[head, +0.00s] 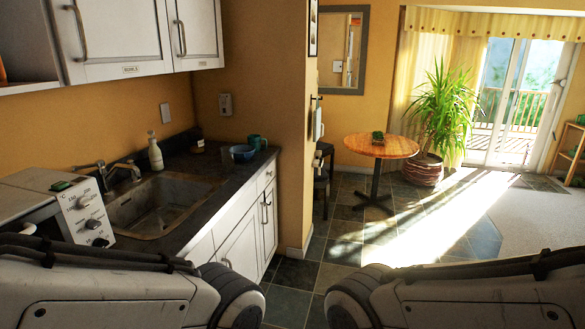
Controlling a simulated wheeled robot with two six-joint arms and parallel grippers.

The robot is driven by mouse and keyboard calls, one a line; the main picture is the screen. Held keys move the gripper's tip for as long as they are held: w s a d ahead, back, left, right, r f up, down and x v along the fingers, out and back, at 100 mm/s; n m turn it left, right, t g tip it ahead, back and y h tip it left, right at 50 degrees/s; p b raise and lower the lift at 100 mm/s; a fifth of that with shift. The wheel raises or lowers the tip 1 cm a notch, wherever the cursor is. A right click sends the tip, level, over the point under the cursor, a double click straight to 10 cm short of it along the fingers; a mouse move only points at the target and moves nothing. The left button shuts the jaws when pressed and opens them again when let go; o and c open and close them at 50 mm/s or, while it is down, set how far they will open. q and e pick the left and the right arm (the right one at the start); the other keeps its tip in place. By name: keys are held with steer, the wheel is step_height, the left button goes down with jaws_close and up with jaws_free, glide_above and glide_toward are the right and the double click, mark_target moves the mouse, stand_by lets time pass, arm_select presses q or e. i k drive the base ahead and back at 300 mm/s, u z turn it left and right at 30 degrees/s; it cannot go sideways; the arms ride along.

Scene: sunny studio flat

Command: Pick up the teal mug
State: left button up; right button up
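The teal mug (254,141) stands on the dark counter (205,165) near its far end, by the wall corner. A blue bowl (241,153) sits just in front of it and a little to its left, and hides part of it. My two arms come in at the lower left and lower right. Neither gripper shows in the head view, so I cannot see what they hold. Both arms are well apart from the mug.
A sink (158,207), a soap bottle (155,152), a dark jar (197,146) and a toaster oven (85,215) are along the counter. A round wooden table (395,147) and a potted plant (440,115) stand farther back. The tiled floor (345,225) between is clear.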

mark_target(254, 140)
steer(key=z, duration=0.6)
steer(key=i, duration=3.5)
steer(key=u, duration=1.3)
steer(key=i, duration=1.05)
steer(key=u, duration=0.6)
